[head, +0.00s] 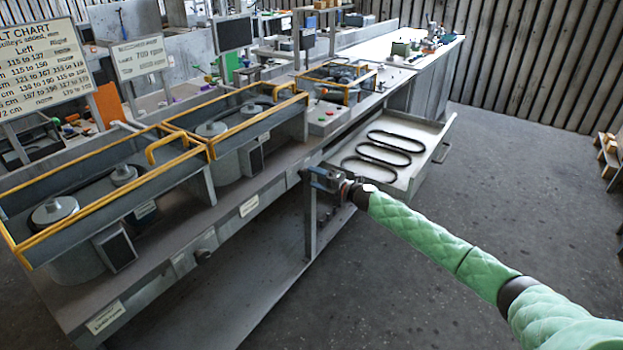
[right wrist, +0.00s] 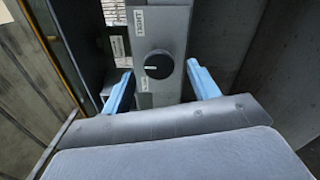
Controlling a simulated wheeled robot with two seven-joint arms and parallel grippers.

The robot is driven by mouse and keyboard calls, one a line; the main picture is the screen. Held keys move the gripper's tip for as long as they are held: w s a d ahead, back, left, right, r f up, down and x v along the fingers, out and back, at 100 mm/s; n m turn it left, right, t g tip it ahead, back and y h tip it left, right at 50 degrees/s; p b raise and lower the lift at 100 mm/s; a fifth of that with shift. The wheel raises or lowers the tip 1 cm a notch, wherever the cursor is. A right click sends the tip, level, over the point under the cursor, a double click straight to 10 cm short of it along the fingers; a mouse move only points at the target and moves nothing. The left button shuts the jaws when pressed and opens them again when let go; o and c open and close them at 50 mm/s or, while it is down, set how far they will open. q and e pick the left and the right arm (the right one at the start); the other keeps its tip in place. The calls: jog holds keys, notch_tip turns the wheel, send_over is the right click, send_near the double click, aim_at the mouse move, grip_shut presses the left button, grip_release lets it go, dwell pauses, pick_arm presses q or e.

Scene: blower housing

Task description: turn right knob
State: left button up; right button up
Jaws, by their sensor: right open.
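The right knob (right wrist: 158,65) is a round black dial with a light pointer mark, set on a grey panel in the right wrist view. My right gripper (right wrist: 160,70) is open, with one blue finger on each side of the knob in the picture. Gaps show between both fingers and the knob, and no contact is visible. In the head view my right gripper (head: 318,180) is at the bench front, near the drawer, and the right knob is hard to make out there. Another dark knob (head: 203,256) sits further left on the bench front. My left gripper is out of view.
An open drawer (head: 425,160) with several black belts sticks out beyond my right gripper. Yellow-railed belt housings (head: 240,120) stand on the bench above. A bench leg (head: 311,225) is below the gripper.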

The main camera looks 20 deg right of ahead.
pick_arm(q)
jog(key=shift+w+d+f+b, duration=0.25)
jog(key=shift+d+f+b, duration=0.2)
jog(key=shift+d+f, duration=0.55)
pick_arm(e)
jog(key=v, duration=0.5)
jog(key=shift+s, duration=0.1)
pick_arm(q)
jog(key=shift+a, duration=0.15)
